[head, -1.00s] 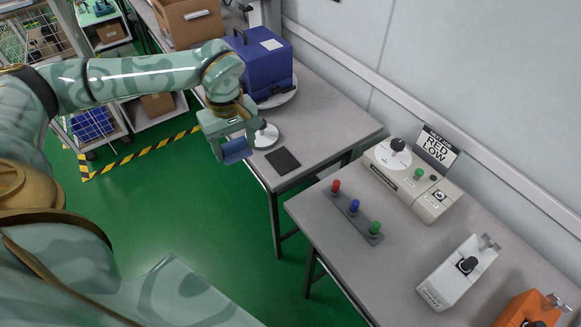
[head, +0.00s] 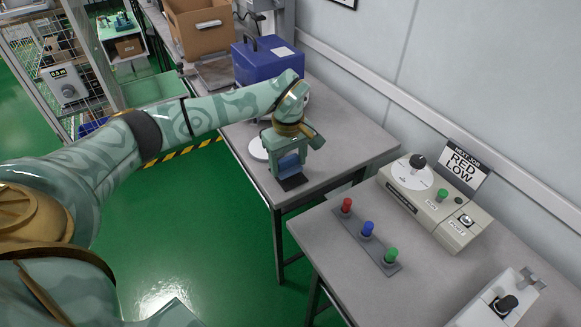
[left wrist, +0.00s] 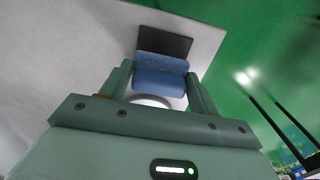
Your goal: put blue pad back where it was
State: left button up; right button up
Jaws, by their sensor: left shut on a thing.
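My left gripper (head: 288,156) is shut on the blue pad (head: 289,164), over the near part of the far table. In the left wrist view the pad (left wrist: 160,76) sits between my two fingers. A dark flat mat (head: 294,183) lies on the table by the front edge, just below the pad in the head view. The mat (left wrist: 166,44) shows just beyond the pad in the left wrist view. I cannot tell whether the pad touches it. A white round disc (head: 257,149) is partly hidden behind my gripper. My right gripper is out of view.
A blue case (head: 262,62) and a cardboard box (head: 202,30) stand farther back. A gap separates the tables.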

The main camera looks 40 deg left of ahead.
aim_at(288, 160)
pick_arm(q)
jog(key=shift+f, duration=0.9)
jog(key=shift+r, duration=0.25)
jog(key=o, duration=0.9)
jog(key=shift+f, duration=0.1)
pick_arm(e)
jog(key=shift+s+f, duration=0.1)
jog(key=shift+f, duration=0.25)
pick_arm(q)
notch_tip(288, 160, up, 12)
jog(key=p, duration=0.5)
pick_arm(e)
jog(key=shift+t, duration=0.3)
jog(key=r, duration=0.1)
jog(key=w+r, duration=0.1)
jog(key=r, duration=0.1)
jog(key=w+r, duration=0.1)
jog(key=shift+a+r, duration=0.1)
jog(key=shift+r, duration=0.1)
pick_arm(q)
jog(key=shift+s, duration=0.1)
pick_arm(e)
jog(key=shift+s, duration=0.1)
